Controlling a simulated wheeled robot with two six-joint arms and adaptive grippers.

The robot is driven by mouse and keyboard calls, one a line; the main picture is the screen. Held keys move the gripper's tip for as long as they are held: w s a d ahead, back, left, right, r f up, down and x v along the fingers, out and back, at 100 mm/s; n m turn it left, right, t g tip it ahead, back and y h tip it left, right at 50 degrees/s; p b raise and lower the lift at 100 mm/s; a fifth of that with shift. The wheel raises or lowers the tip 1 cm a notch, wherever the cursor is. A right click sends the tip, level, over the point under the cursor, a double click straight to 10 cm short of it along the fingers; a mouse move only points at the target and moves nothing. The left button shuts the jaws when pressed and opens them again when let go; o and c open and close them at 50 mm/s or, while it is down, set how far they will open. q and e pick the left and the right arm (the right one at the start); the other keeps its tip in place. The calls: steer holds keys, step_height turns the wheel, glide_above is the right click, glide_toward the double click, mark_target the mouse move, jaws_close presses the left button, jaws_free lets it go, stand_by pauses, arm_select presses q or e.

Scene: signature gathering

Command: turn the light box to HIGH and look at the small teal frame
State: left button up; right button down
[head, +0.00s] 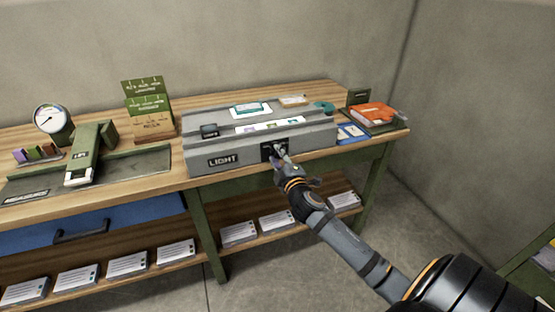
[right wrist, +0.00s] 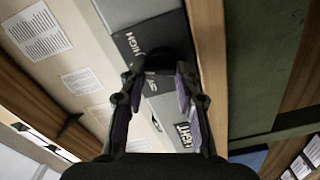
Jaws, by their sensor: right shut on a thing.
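The grey light box (head: 205,168), labelled LIGHT on its front, sits on the wooden bench. A dark dial plate (head: 265,150) is on its front, and HIGH can be read on this plate (right wrist: 137,44) in the right wrist view. My right gripper (head: 279,152) is shut on the dark knob (right wrist: 160,60) at that plate; its fingers hide part of the knob, and I cannot tell its exact setting. A small teal-edged frame (head: 250,110) lies on the upper ledge of the box. My left gripper is not in view.
A gauge (head: 50,118), a green stamping device (head: 92,150) and green card holders (head: 148,110) stand left on the bench (head: 150,190). An orange item (head: 372,112) lies on the right. Paper stacks line the lower shelf.

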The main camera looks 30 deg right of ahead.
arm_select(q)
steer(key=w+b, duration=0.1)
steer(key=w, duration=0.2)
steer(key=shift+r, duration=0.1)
arm_select(e)
steer(key=m, duration=0.5)
steer(key=shift+d+m, duration=0.1)
steer(key=shift+m, duration=0.2)
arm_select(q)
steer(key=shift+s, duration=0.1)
arm_select(e)
steer(key=shift+m, duration=0.3)
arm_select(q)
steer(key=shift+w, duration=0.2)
arm_select(e)
steer(key=c, duration=1.3)
jaws_free()
steer(key=shift+o, duration=1.3)
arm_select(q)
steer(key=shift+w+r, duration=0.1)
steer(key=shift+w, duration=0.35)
arm_select(e)
steer(key=shift+o, duration=0.4)
